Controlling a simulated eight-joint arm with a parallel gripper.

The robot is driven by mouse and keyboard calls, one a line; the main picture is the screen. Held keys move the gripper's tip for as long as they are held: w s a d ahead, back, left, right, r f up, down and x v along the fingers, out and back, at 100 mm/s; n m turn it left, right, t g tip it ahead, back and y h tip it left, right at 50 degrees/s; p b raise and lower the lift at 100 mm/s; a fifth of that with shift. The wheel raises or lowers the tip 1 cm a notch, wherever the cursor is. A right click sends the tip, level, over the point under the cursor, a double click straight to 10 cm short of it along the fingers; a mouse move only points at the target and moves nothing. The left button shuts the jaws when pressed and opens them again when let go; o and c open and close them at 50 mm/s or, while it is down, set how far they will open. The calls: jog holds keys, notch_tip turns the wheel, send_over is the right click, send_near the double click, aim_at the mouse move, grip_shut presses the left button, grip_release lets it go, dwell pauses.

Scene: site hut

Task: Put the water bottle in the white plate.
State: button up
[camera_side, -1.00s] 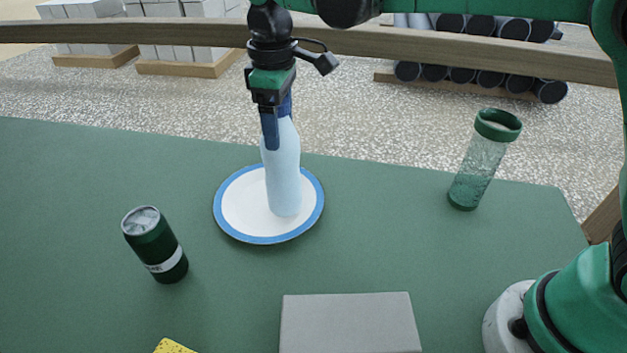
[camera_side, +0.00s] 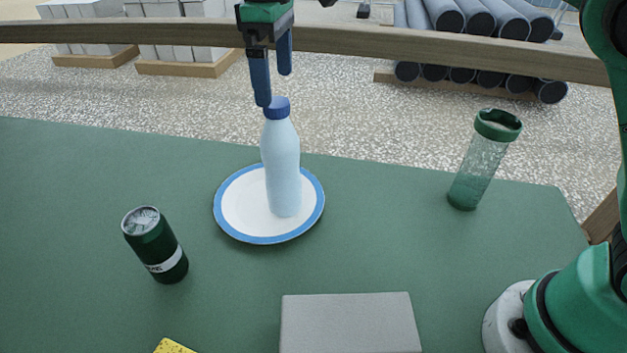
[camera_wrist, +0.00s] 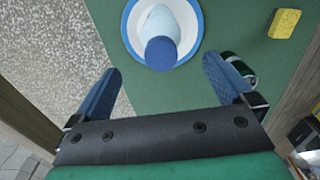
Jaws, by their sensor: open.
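The water bottle (camera_side: 282,165), pale blue with a dark blue cap, stands upright on the white plate (camera_side: 238,212), which has a blue rim. In the wrist view the bottle (camera_wrist: 172,22) is seen from above, its cap toward me, with the plate (camera_wrist: 133,28) around its base. My gripper (camera_side: 274,88) is open and empty, above the bottle's cap in the side view. Its two fingers also show apart in the wrist view (camera_wrist: 163,85), with the bottle beyond them and not between them.
A dark green can (camera_side: 155,245) stands left of the plate. A green-lidded clear tumbler (camera_side: 482,165) stands at the right. A grey block (camera_side: 350,322) and a yellow sponge (camera_side: 174,347) lie near the front. The green table (camera_side: 390,215) is clear between plate and tumbler.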

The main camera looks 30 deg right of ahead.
jog(key=shift+d+r, duration=0.1)
jog(key=shift+r, duration=0.15)
jog(key=s+d+f+m+t, duration=0.3)
jog(key=s+d+f+m, duration=0.1)
jog(key=s+d, duration=0.2)
jog(key=s+d+f+m+t, duration=0.4)
jog(key=s+d+m, duration=0.1)
jog(key=d, duration=0.3)
jog(key=shift+s+d+f, duration=0.15)
jog(key=shift+s+f, duration=0.2)
jog(key=shift+s, duration=0.55)
